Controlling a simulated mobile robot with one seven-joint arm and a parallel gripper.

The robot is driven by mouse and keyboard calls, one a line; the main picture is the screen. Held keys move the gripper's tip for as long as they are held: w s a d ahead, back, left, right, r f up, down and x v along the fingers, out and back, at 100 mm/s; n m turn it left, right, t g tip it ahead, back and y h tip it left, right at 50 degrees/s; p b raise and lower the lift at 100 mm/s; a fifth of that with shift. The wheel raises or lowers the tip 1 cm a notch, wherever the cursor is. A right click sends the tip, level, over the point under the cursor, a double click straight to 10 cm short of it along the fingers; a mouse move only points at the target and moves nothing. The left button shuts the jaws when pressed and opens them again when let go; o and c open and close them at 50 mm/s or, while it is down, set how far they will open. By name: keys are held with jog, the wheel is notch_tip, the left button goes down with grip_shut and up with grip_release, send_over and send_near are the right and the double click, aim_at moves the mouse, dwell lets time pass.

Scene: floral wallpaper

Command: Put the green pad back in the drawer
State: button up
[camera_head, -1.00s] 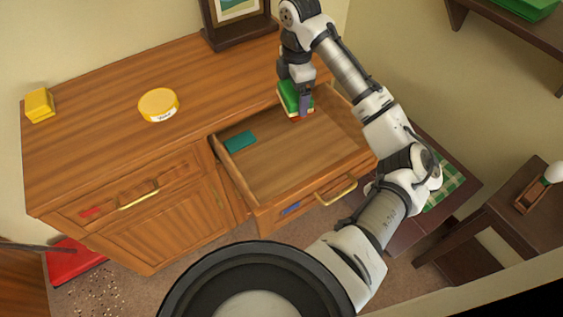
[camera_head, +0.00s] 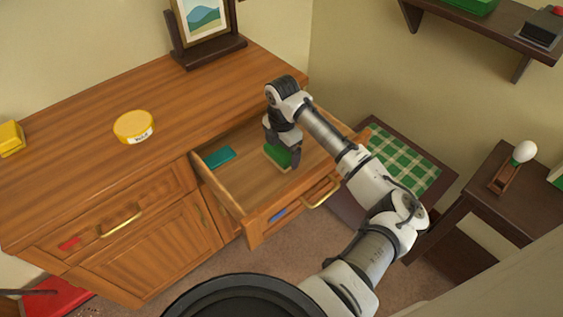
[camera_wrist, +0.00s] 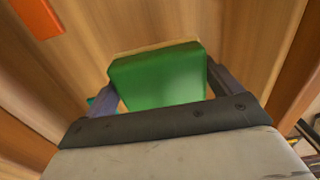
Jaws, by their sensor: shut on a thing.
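The green pad (camera_head: 278,155) is held in my gripper (camera_head: 283,161), over the inside of the open drawer (camera_head: 240,187). In the wrist view the pad (camera_wrist: 158,78) is a green block with a tan far edge, between the two fingers of my gripper (camera_wrist: 160,90). The fingers are shut on its sides. I cannot tell whether the pad touches the drawer floor. The drawer is pulled out and has a brass handle and a blue mark on its front.
A teal flat piece (camera_head: 219,157) lies in the drawer's left part. A yellow round tin (camera_head: 134,126), a yellow block (camera_head: 11,138) and a picture frame (camera_head: 205,40) stand on the cabinet top (camera_head: 80,150). A green checked cloth (camera_head: 405,160) lies right of the drawer.

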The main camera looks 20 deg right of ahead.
aim_at(282, 148)
jog(key=shift+f, duration=3.3)
jog(key=shift+f, duration=0.2)
jog(key=o, duration=0.7)
jog(key=shift+r, duration=0.1)
notch_tip(282, 148, up, 12)
jog(key=shift+r+b, duration=0.1)
jog(key=shift+b, duration=0.5)
